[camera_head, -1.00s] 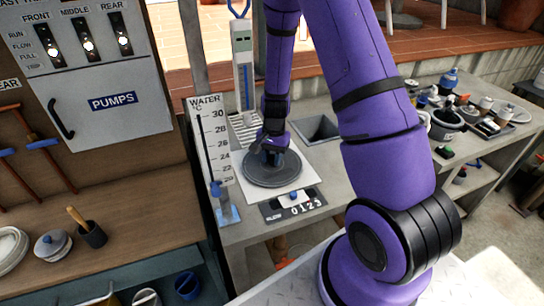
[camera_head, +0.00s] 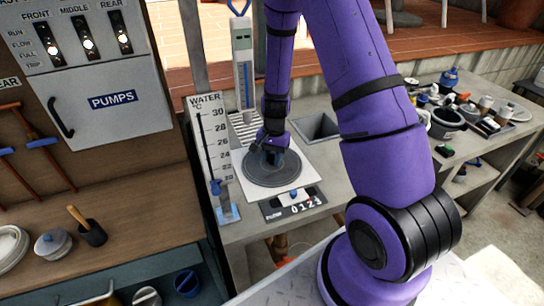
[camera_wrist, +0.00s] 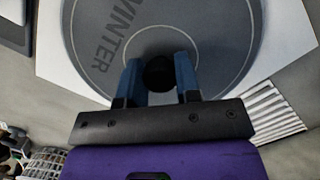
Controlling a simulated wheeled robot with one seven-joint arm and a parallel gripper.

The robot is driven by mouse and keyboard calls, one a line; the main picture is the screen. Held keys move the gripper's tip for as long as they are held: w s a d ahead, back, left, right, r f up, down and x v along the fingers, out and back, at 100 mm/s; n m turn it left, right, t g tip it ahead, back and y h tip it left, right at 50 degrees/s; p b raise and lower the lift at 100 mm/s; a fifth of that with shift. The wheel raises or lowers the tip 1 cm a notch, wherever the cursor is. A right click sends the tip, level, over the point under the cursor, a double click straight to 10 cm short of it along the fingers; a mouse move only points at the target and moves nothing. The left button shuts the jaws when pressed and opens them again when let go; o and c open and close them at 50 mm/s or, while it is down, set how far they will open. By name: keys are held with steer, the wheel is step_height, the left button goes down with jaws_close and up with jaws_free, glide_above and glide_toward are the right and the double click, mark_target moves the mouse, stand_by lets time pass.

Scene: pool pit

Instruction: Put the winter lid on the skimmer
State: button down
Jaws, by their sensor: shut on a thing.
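The winter lid (camera_head: 262,174) is a round dark grey disc, marked "WINTER" in the wrist view (camera_wrist: 110,55). It lies flat, or nearly so, over a white square plate (camera_head: 302,161) on the grey counter. I cannot tell whether it rests fully on the plate. My gripper (camera_head: 267,155) is directly above the lid's middle. In the wrist view its two blue fingers (camera_wrist: 160,75) are shut on the dark round knob (camera_wrist: 159,72) at the lid's centre. The skimmer opening is not visible; the lid covers most of the plate's middle.
A water temperature scale (camera_head: 212,140) stands to the left, and a tall white-blue gauge (camera_head: 243,70) behind. A square opening (camera_head: 317,127) is behind right. Clutter (camera_head: 455,115) fills the right counter.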

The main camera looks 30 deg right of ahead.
steer(key=c, duration=0.6)
jaws_free()
steer(key=shift+r, duration=2.5)
steer(key=shift+r, duration=0.1)
steer(key=shift+r, duration=1.9)
